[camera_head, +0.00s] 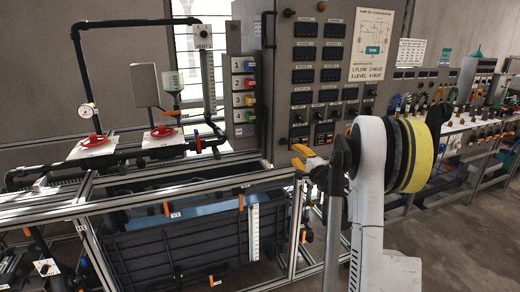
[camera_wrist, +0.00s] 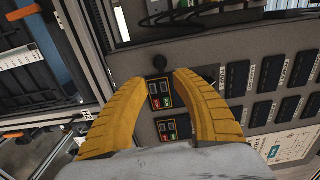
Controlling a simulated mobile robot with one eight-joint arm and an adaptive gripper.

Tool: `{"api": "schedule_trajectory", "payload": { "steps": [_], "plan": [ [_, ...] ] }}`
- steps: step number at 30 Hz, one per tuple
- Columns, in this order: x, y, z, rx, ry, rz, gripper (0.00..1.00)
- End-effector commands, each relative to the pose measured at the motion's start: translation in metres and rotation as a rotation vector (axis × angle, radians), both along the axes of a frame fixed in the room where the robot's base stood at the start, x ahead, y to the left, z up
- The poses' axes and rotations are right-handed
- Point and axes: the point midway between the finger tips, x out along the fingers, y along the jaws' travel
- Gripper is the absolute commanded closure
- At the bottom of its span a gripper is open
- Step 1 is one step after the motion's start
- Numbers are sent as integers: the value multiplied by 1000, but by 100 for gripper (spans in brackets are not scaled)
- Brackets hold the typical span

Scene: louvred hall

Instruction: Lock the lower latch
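The grey cabinet panel (camera_head: 281,80) stands upright in the middle of the head view. A small dark round knob, which looks like the lower latch (camera_head: 283,141), sits near its lower left edge. In the wrist view the dark knob (camera_wrist: 159,62) shows just beyond and between my fingertips, with no contact visible. A similar dark knob (camera_head: 288,12) sits near the panel's top left. My gripper (camera_head: 298,157) has yellow fingers, spread apart and empty in front of the panel's lower left. It also shows in the wrist view (camera_wrist: 156,80). The latch's turned position cannot be told.
Several black displays (camera_head: 305,30) and two small red-and-green button units (camera_wrist: 161,95) are on the panel. A metal frame (camera_head: 180,187) with a dark tank (camera_head: 180,250), pipes and red valves stands left. A long control bench (camera_head: 450,125) runs right. Bare floor lies front right.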

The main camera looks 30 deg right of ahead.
Motion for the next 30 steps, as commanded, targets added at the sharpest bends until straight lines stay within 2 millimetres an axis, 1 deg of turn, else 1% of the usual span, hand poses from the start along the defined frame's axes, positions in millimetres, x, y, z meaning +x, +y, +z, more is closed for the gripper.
{"api": "schedule_trajectory", "payload": {
  "steps": [1, 5, 23, 25, 30],
  "plan": [
    [1, -3, -1, 3, -3, -4, 68],
    [11, -5, 0, 3, -4, -3, 68],
    [91, -23, 0, 2, -3, -1, 68],
    [89, -23, 0, 2, -3, -2, 68],
    [94, -24, -1, 2, -1, -1, 68]
  ]
}}
